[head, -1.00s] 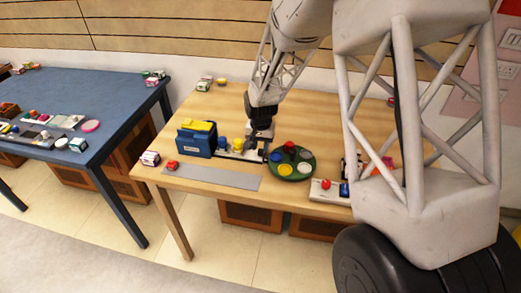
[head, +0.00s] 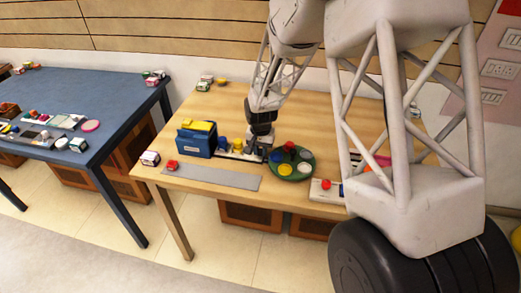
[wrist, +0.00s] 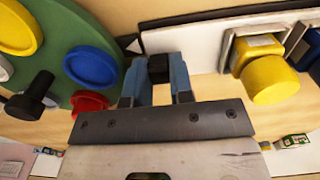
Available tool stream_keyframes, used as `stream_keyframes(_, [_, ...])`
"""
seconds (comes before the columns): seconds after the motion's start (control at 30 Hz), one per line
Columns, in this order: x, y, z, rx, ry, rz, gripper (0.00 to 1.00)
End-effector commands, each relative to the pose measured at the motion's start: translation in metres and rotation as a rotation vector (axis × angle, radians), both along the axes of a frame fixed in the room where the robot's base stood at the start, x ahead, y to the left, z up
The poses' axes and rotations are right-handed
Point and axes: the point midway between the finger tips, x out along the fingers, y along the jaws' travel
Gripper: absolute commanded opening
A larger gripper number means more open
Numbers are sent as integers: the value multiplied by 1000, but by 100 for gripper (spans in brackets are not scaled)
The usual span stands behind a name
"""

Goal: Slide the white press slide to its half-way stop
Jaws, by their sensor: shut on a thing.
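The white press slide (wrist: 190,44) shows as a flat white plate with a dark edge in the wrist view. My gripper (wrist: 157,72) is shut on a small black knob (wrist: 158,66) at the near end of this plate. In the head view my gripper (head: 260,141) is low over the right end of the press assembly, which hides the knob and part of the slide there. A yellow knob (wrist: 268,80) and a blue knob (wrist: 314,54) stand along the plate, on the right in the wrist view. How far the slide sits along its track I cannot tell.
A green round tray (head: 306,175) with coloured discs stands close to the right of my gripper. A blue box (head: 196,143) with a yellow top stands to the left. A grey strip (head: 215,177) lies in front. The back of the wooden table (head: 225,105) is mostly clear.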

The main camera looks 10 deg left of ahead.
Motion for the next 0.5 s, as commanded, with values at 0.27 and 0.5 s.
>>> stream_keyframes(0.27, [0, 13, 1, 1, -1, 3, 0])
stream_keyframes(0.5, [0, 52, 1, 1, -1, 3, 0])
